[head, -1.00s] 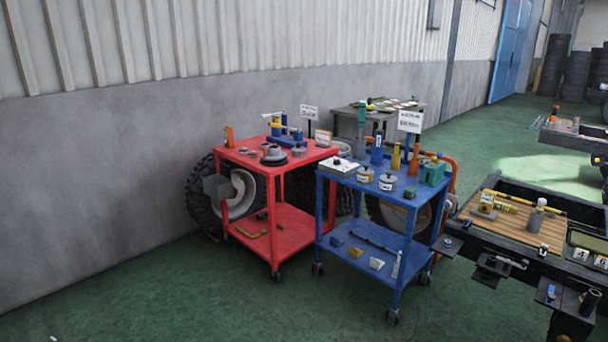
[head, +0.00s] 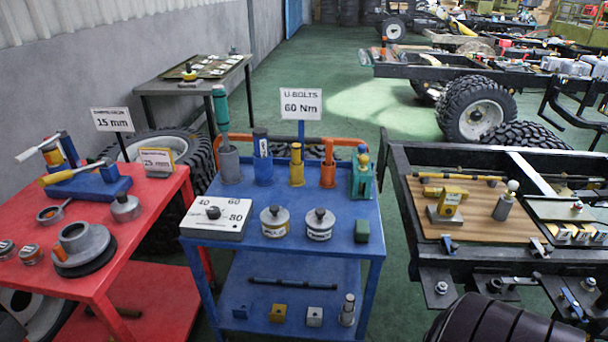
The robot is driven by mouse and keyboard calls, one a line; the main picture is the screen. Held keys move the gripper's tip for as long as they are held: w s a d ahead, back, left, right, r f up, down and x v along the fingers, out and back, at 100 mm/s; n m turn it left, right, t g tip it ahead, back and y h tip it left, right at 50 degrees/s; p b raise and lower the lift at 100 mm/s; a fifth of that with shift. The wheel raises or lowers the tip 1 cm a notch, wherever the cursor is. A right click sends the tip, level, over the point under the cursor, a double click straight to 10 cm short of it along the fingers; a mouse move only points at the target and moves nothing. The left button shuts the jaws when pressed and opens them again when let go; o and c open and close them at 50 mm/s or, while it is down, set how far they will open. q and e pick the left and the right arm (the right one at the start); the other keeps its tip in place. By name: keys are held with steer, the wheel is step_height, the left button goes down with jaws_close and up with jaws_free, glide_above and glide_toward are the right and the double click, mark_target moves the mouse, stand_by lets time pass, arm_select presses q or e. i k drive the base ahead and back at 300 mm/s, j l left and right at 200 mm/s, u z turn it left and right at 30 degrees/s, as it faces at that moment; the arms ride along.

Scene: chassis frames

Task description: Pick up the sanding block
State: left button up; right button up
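No item in view is labelled as a sanding block. A small dark green block (head: 362,230) lies near the right edge of the blue cart's top shelf, and it may be the sanding block, but I cannot tell for sure. A white flat box (head: 217,219) marked 40, 60 and 80 with a dark knob sits at the left front of the same shelf. Neither of my grippers is in view.
The blue cart (head: 262,258) also holds two lidded tins, upright tools and a U-BOLTS 60 Nm sign (head: 300,104). A red cart (head: 150,205) stands at left. A black chassis frame with a wooden board (head: 480,224) stands at right. Green floor is open behind.

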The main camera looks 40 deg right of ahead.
mark_target(362, 233)
steer(key=i+j+z, duration=0.1)
steer(key=i+z, duration=0.35)
steer(key=i+j+z, duration=0.2)
steer(key=i+z, duration=0.2)
steer(key=i+j+z, duration=0.45)
